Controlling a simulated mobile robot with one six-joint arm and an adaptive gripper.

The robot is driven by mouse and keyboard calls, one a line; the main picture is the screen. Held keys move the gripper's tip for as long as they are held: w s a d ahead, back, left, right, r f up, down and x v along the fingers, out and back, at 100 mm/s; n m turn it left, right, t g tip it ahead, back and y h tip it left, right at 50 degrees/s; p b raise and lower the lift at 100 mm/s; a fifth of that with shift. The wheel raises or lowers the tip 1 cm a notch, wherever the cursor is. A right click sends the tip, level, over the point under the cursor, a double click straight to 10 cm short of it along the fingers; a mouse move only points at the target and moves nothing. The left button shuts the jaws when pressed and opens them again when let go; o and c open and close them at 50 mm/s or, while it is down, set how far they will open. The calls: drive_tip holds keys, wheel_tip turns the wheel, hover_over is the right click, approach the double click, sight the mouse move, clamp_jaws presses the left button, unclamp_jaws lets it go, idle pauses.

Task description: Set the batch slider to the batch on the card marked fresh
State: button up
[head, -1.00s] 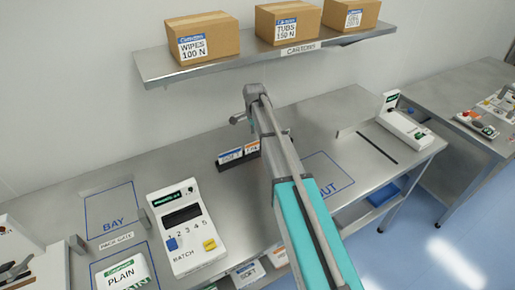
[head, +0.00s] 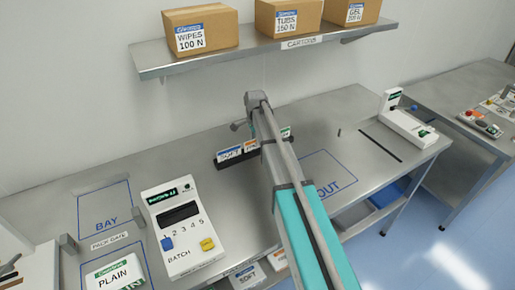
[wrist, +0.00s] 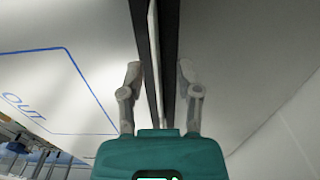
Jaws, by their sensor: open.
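The white batch device (head: 186,262) stands on the bench with a dark display, digits up to 5 and the word BATCH. Its blue slider knob (head: 166,243) is at the left end of the scale; a yellow button is at its right. A black card rack (head: 224,165) holds a SOFT card (head: 230,153), an orange-topped card and a green-topped card (head: 286,132), partly behind my arm. I cannot read "fresh" on any. In the wrist view my gripper (wrist: 160,75) is open, its fingers either side of a pale upright edge (wrist: 153,45) between dark strips.
A PLAIN pack (head: 114,274) lies at the lower left, near the BAY outline (head: 105,208). The OUT outline (head: 328,175) is empty bench right of my arm. A shelf (head: 155,68) with cartons is above. A white device (head: 408,125) stands at the right.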

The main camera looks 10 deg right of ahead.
idle(0.6)
clamp_jaws()
